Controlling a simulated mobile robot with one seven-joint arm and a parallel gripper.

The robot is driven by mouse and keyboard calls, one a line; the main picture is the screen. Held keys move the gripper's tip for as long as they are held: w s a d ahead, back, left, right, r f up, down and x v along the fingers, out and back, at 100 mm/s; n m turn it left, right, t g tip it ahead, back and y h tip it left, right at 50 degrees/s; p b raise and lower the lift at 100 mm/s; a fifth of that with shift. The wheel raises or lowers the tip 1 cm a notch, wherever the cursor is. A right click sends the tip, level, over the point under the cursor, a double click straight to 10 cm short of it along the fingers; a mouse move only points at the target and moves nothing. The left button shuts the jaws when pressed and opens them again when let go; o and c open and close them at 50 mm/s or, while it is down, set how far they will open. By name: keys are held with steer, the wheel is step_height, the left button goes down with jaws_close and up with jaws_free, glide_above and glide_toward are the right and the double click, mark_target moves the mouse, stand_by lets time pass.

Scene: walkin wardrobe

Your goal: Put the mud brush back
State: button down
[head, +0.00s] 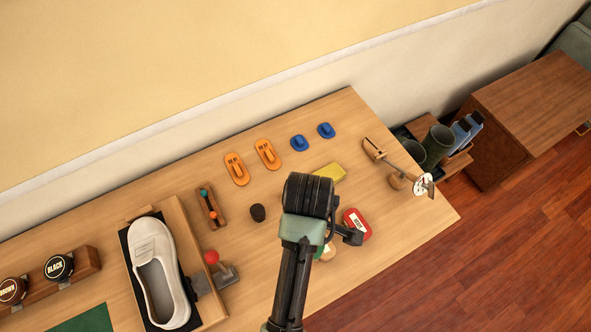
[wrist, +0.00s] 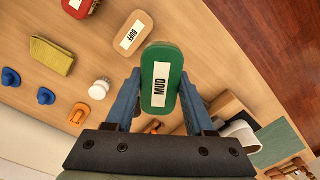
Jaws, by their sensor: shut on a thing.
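The mud brush (wrist: 161,70) has a green back with a white label reading MUD. It shows in the middle of the wrist view, between the two blue fingers of my gripper (wrist: 160,98). My gripper is shut on its sides, label facing the camera. The table lies beyond it; I cannot tell the gap below the brush. A cream brush labelled BUFF (wrist: 133,33) lies just beyond the mud brush, slightly left. A red brush (head: 357,224) lies right of my arm in the head view.
The right front table corner is clear.

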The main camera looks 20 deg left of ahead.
steer(key=s+a+f+n, duration=0.1)
steer(key=f+n, duration=0.2)
steer(key=f, duration=0.1)
steer(key=s+f+n, duration=0.1)
steer(key=f+n, duration=0.3)
steer(key=s+a+f+n+b, duration=0.1)
steer(key=f+n, duration=0.3)
steer(key=shift+s+a+t, duration=0.25)
steer(key=shift+a+t, duration=0.05)
steer(key=shift+a, duration=0.05)
steer(key=shift+c, duration=1.3)
jaws_free()
steer(key=shift+f, duration=0.1)
step_height(320, 180, up, 12)
steer(key=shift+s+r, duration=0.15)
steer(key=shift+r, duration=0.05)
